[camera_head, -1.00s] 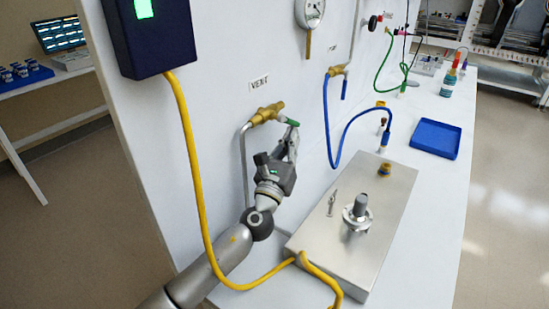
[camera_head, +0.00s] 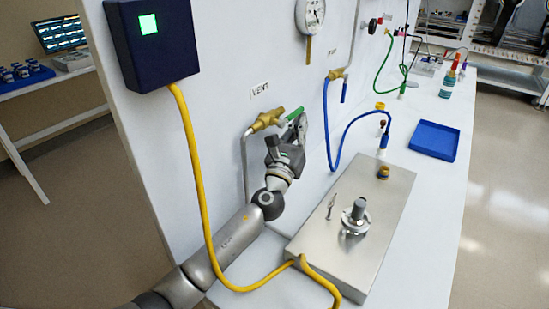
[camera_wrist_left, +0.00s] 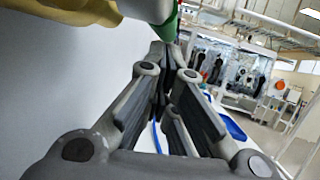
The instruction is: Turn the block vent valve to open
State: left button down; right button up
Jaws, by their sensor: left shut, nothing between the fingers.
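The vent valve (camera_head: 267,119) is a brass body on the white wall, under a VENT label (camera_head: 260,89). Its green handle (camera_head: 294,114) points right and slightly up, roughly in line with the brass body. My left gripper (camera_head: 300,121) is shut and empty, with its fingertips pointing up at the handle's outer end. In the left wrist view the shut fingertips (camera_wrist_left: 163,50) are just below the green handle (camera_wrist_left: 170,24); they look close to or touching it, I cannot tell which. The brass body blurs at the top left there. My right gripper is not in view.
A yellow cable (camera_head: 194,170) hangs from a dark box (camera_head: 150,42) with a green light, left of my arm. A blue hose (camera_head: 342,146) loops to the right. A metal block (camera_head: 330,245) with a knob stands below. A blue tray (camera_head: 435,140) lies farther back.

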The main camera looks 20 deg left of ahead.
pick_arm(q)
jog(key=shift+w+r, duration=0.15)
jog(key=shift+r, duration=0.45)
jog(key=f+v, duration=0.1)
jog(key=v, duration=1.1)
